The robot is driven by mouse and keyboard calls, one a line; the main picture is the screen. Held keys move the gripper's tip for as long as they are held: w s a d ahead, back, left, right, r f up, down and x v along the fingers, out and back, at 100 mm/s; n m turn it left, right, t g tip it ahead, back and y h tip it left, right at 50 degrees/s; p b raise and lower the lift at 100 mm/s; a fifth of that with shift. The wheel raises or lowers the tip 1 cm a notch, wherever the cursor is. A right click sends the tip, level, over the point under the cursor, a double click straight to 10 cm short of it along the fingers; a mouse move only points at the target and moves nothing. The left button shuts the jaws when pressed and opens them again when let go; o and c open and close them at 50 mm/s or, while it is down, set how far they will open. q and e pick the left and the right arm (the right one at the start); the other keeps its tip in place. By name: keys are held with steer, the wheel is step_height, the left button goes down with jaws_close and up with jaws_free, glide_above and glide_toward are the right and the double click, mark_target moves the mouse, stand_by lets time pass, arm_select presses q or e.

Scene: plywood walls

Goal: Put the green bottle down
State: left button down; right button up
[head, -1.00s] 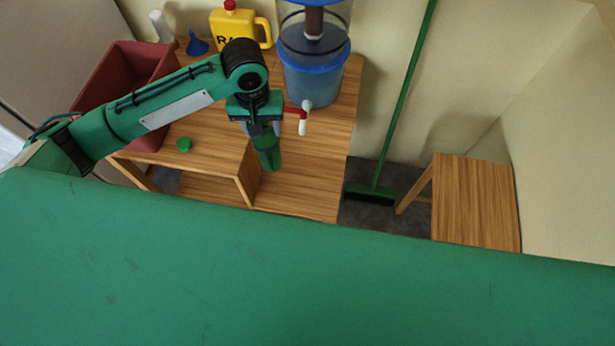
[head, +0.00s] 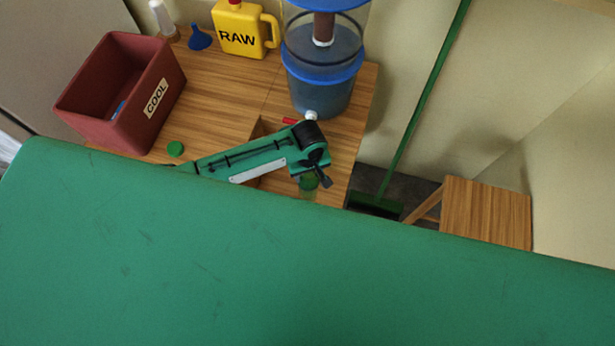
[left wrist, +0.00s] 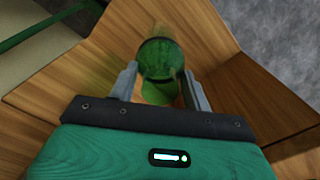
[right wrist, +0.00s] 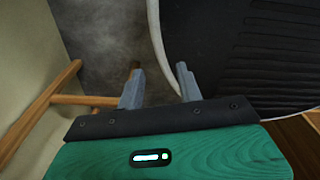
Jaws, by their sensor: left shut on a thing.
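The green bottle (head: 309,188) is between the fingers of my left gripper (head: 317,180) in the head view, over the front part of the wooden table (head: 226,90). In the left wrist view the round, see-through green bottle (left wrist: 161,58) is between the two grey fingers of my left gripper (left wrist: 160,72), which is shut on it. A green tint shows on the wood beside it. I cannot tell whether its base touches the wood. In the right wrist view my right gripper (right wrist: 159,68) has its fingers apart with nothing between them.
A green broom (head: 425,100) leans beside a wooden stool (head: 487,208).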

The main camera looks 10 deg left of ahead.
arm_select(q)
step_height(320, 180, down, 4)
steer(key=shift+r, duration=0.15)
steer(key=c, duration=0.6)
jaws_free()
